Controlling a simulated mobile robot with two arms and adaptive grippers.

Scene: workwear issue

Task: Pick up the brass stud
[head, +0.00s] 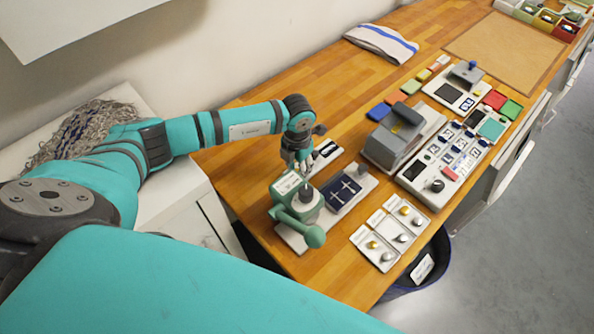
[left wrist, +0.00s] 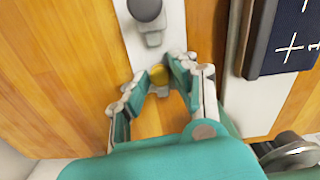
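The brass stud (left wrist: 158,75) is a small yellow knob with a pale base, seen in the left wrist view near a white strip (left wrist: 148,48) on the wooden bench. My left gripper (left wrist: 160,72) points down with its fingertips on either side of the stud. I cannot tell whether the fingers touch it. In the head view the left gripper (head: 303,170) is low over the bench, behind the green press, and the stud there is hidden. Other brass-coloured and silver studs sit in pale trays (head: 362,237) at the front of the bench. My right gripper is not in view.
A green hand press (head: 290,205) stands close in front of the left gripper. A dark blue patch with white crosses (head: 341,191) lies beside it. A grey machine (head: 393,140) and a keypad unit (head: 435,178) stand to the right. A dark bin (head: 436,255) is below the edge.

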